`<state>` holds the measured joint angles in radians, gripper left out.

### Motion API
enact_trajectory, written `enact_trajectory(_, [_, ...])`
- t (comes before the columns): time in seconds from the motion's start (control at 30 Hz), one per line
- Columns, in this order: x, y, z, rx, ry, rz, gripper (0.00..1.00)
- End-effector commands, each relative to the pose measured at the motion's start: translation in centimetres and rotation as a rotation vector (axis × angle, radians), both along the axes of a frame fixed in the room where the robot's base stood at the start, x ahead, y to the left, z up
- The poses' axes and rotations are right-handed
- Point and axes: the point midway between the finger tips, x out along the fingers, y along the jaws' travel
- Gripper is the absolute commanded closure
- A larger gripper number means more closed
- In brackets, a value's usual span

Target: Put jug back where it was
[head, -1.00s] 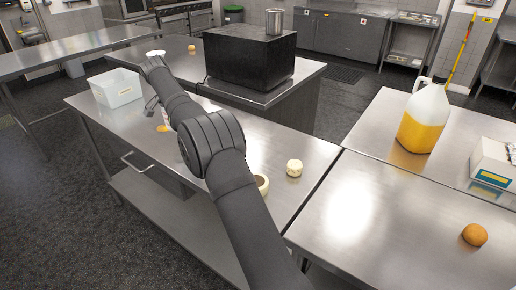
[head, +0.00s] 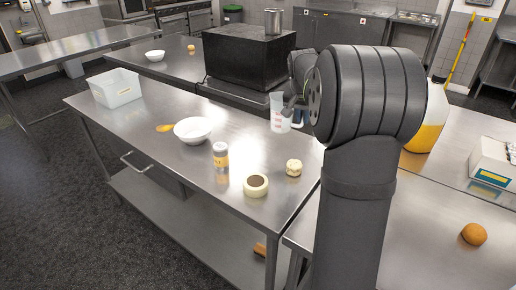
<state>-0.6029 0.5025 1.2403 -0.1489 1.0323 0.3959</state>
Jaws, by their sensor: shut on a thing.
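A clear measuring jug (head: 278,117) with red markings hangs upright, or nearly so, over the back right part of the near steel table in the head view. My gripper (head: 291,107) is shut on the jug at its right side; the fingers are small and partly hidden by my arm. I cannot tell whether the jug's base touches the table.
The table (head: 130,125) holds a white bowl (head: 193,130), a yellow-labelled shaker (head: 220,156), a tape roll (head: 256,185), a pale round item (head: 294,168) and a clear bin (head: 117,90). A large yellow-filled container (head: 430,125) stands right, partly behind my arm.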

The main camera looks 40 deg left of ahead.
Motion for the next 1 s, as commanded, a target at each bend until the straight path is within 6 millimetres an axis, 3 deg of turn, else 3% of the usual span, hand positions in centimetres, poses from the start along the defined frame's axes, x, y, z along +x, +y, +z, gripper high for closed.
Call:
enact_trajectory(0.1, [0.0, -2.0, 0.0, 0.002, -0.004, -0.002, 1.0])
enact_trajectory(0.23, [-0.1, -2.0, -0.6, 0.002, -0.005, 0.001, 1.0])
enact_trajectory(0.7, [-1.3, 7.2, -6.1, 0.001, -0.005, 0.002, 1.0])
enact_trajectory(1.0, [-1.5, 8.8, -7.6, 0.002, -0.006, 0.0, 1.0])
